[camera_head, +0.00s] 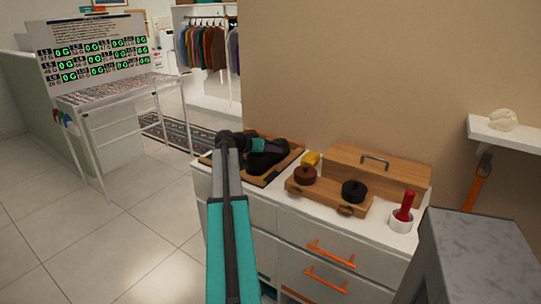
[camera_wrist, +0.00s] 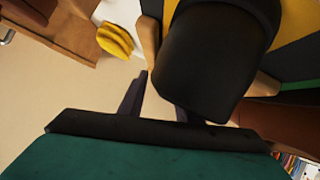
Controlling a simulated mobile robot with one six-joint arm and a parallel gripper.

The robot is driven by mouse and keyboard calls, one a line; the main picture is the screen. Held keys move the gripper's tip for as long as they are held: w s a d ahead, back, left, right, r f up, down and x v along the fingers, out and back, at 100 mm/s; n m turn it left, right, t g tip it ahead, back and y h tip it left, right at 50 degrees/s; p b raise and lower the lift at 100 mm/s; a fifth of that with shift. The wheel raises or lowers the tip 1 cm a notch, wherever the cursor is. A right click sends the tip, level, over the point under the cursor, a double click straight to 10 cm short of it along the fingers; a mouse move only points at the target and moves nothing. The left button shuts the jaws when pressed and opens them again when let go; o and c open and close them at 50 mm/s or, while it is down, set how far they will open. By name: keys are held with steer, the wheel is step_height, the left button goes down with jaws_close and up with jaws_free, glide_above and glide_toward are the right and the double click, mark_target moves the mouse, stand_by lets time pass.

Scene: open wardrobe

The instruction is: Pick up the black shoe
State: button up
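The black shoe (camera_head: 268,158) is on a wooden board on top of the white cabinet in the head view. Its rounded dark end (camera_wrist: 215,60) fills the upper middle of the wrist view. My gripper (camera_head: 262,147) is at the shoe, and its teal part overlaps the shoe in the head view. In the wrist view, two dark fingers of my gripper (camera_wrist: 158,95) stand apart, with pale surface showing between them. The shoe's end covers the tip of the right finger. The left fingertip is beside the shoe, with a small gap. I see no firm hold.
A wooden board (camera_head: 213,160) lies under the shoe. To the right are a yellow item (camera_head: 311,159), a wooden tray (camera_head: 328,202) with round brown and black items, a wooden box (camera_head: 400,183) and a red-handled item (camera_head: 404,205). The wall rises behind the cabinet.

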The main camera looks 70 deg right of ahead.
jaws_close()
steer(key=shift+r, duration=0.15)
steer(key=shift+r+b, duration=0.5)
steer(key=shift+r, duration=4.45)
